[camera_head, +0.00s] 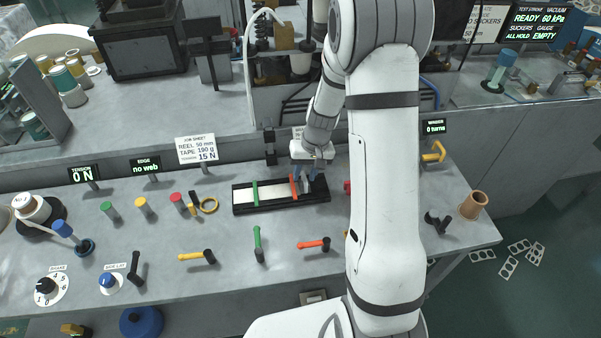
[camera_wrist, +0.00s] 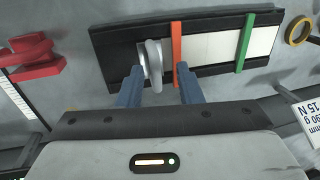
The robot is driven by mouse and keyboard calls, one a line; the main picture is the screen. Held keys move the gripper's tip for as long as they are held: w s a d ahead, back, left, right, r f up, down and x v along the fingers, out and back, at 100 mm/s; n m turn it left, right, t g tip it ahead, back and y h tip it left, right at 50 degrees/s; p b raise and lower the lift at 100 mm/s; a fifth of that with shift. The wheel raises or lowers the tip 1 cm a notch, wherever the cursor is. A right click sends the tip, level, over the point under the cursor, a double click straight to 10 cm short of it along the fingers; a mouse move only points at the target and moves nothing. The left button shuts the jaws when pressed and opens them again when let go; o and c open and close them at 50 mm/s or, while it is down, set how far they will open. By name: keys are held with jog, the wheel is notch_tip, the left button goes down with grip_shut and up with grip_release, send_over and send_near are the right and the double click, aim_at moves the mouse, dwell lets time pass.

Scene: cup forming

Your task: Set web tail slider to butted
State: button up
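The slider is a black track (camera_head: 281,207) on the bench with a white strip, a green band (camera_head: 255,194) and an orange band (camera_head: 293,187) across it. In the wrist view the track (camera_wrist: 108,50) carries a silver-grey knob (camera_wrist: 153,62) on its left part, beside the orange band (camera_wrist: 176,42); the green band (camera_wrist: 245,42) is farther right. My gripper (camera_wrist: 158,86) is open, its blue fingers apart either side of the knob's near end. The knob is nearer the left finger, with a gap to the right one. In the head view my gripper (camera_head: 306,176) hides the knob.
A job sheet sign (camera_head: 197,149) stands behind the track. Yellow (camera_head: 196,256), green (camera_head: 258,244) and orange (camera_head: 315,244) levers stand in front. A red part (camera_wrist: 30,55) lies left of the track in the wrist view. A tape ring (camera_head: 208,205) lies beside the track.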

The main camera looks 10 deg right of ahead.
notch_tip(320, 180, up, 8)
jog(key=d+b, duration=0.1)
jog(key=shift+d+f, duration=0.15)
jog(key=shift+d, duration=0.15)
dwell(0.5)
